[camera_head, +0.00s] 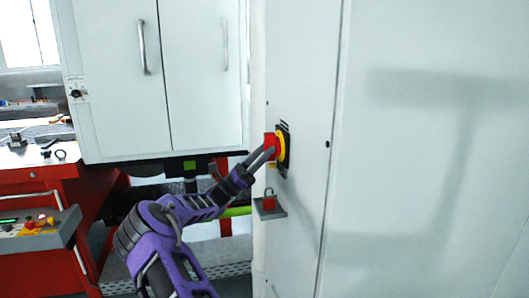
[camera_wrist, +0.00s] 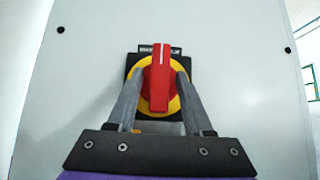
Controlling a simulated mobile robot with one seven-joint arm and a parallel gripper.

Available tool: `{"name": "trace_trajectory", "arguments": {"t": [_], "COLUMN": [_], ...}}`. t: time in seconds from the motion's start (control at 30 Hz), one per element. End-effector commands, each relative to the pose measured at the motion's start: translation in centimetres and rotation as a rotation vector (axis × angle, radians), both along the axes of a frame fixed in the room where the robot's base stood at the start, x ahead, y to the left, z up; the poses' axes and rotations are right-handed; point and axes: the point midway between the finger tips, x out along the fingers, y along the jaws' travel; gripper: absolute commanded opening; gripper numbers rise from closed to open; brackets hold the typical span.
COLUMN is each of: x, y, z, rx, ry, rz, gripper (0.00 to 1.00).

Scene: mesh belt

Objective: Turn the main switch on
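The main switch (camera_head: 281,147) is a red handle on a yellow disc with a black plate, mounted on the white cabinet door. In the wrist view the red handle (camera_wrist: 159,77) stands about upright, with a white line at its top. My gripper (camera_head: 270,152) reaches it from the left. In the wrist view my gripper (camera_wrist: 158,82) has one finger on each side of the handle. The fingers stand apart, with yellow disc showing between them and the handle. Whether a fingertip touches the handle or disc is hard to tell.
A white double-door cabinet (camera_head: 150,80) hangs at left. A red workbench (camera_head: 40,190) and a control panel (camera_head: 38,229) stand at far left.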

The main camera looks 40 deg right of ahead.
Motion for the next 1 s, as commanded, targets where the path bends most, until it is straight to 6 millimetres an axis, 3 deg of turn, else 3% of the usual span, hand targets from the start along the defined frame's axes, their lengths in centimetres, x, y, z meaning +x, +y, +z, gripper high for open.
{"name": "trace_trajectory", "arguments": {"t": [0.3,0.47,1.0], "x": [0.0,0.6,4.9], "y": [0.0,0.8,8.4], "z": [0.0,-1.0,-9.8], "rx": [0.0,0.001,-0.001], "ry": [0.002,0.004,0.002], "rz": [0.0,0.002,0.003], "gripper": [0.57,0.57,0.57]}}
